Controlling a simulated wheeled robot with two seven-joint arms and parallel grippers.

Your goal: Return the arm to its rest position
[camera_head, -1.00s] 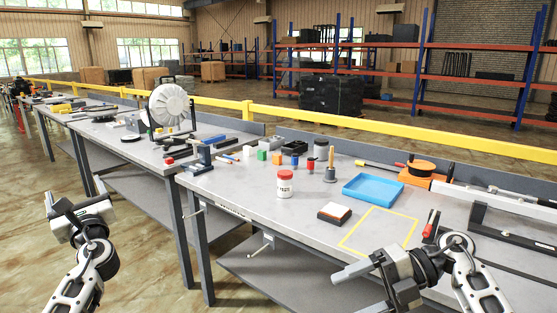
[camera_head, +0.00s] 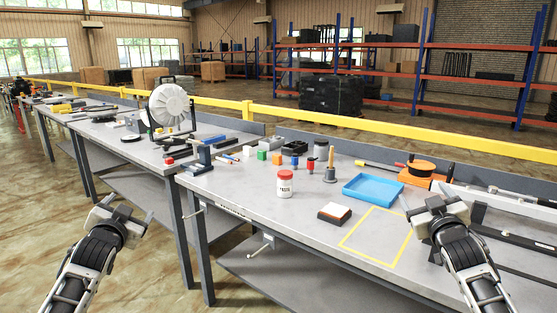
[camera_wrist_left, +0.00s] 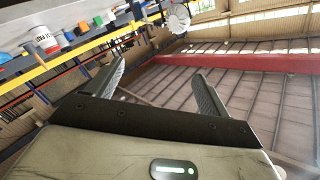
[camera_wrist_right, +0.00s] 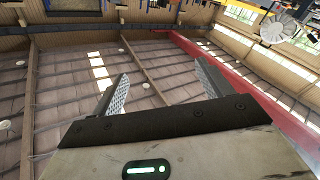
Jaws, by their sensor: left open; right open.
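My left gripper (camera_head: 127,206) is open and empty at the lower left of the head view, in front of the workbench over the floor. Its spread fingers also show in the left wrist view (camera_wrist_left: 160,88), with nothing between them. My right gripper (camera_head: 430,193) is open at the right of the head view, in front of the bench area right of the yellow outlined square. In the right wrist view its fingers (camera_wrist_right: 160,88) are spread with nothing between them. The right gripper and forearm hide part of the bench behind them.
The yellow outline (camera_head: 375,236) is empty. A round fan-like device (camera_head: 170,108) stands further left.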

